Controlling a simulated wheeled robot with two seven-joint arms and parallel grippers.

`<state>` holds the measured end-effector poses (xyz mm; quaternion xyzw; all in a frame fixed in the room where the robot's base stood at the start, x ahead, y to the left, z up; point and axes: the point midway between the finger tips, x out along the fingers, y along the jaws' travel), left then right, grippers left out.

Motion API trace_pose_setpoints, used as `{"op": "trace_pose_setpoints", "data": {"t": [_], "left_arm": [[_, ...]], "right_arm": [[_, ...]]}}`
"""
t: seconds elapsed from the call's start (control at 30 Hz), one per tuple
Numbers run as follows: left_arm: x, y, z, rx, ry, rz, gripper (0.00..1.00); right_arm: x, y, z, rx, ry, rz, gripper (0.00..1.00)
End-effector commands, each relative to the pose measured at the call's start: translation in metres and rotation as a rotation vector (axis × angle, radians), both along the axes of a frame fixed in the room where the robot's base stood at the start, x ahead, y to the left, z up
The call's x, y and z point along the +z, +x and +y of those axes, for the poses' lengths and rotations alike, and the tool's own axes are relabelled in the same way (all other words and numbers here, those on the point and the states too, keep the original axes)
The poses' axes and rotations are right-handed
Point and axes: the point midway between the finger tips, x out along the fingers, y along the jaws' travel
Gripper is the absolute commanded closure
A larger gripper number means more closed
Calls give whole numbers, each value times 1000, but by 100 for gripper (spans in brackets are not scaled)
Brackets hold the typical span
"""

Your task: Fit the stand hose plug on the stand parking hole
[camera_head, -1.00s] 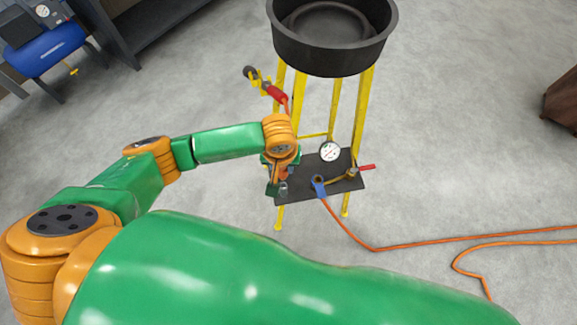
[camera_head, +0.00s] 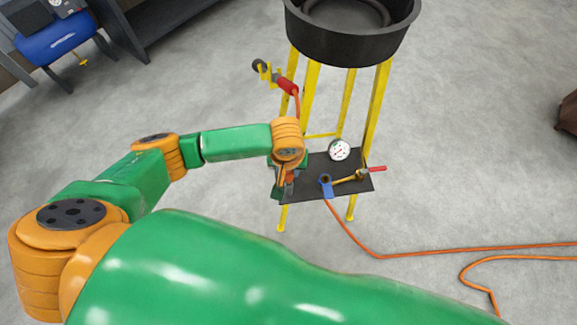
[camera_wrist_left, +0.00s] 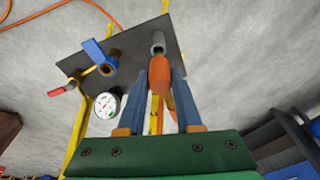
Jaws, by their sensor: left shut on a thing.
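My left gripper (camera_head: 287,178) is at the left end of the black plate on the yellow stand. In the wrist view its blue-grey fingers (camera_wrist_left: 160,78) are shut on the orange stand hose plug (camera_wrist_left: 160,76). The plug's far end meets a grey upright tube (camera_wrist_left: 158,42) near the plate's edge, which looks like the stand parking hole. The two overlap in this view; I cannot tell how deep the plug sits. In the head view the gripper mostly hides plug and tube. My right gripper is not in view.
The plate (camera_head: 300,192) also carries a white gauge (camera_head: 339,150), a blue fitting (camera_head: 327,189) and a red-handled brass valve (camera_head: 374,169). A red nozzle (camera_head: 287,86) hangs on the stand's left. A black bowl (camera_head: 350,45) tops the stand. An orange hose (camera_head: 440,250) crosses the floor.

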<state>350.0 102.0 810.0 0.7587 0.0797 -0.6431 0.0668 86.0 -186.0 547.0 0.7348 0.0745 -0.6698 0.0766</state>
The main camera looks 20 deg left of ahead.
Motion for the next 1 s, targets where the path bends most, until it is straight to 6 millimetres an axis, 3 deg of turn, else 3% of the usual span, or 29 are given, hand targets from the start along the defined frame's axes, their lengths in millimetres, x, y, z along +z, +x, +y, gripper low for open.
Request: {"op": "trace_pose_setpoints", "data": {"t": [1.0], "left_arm": [[-1,1,0,0,0,0,100]], "right_arm": [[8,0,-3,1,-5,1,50]]}}
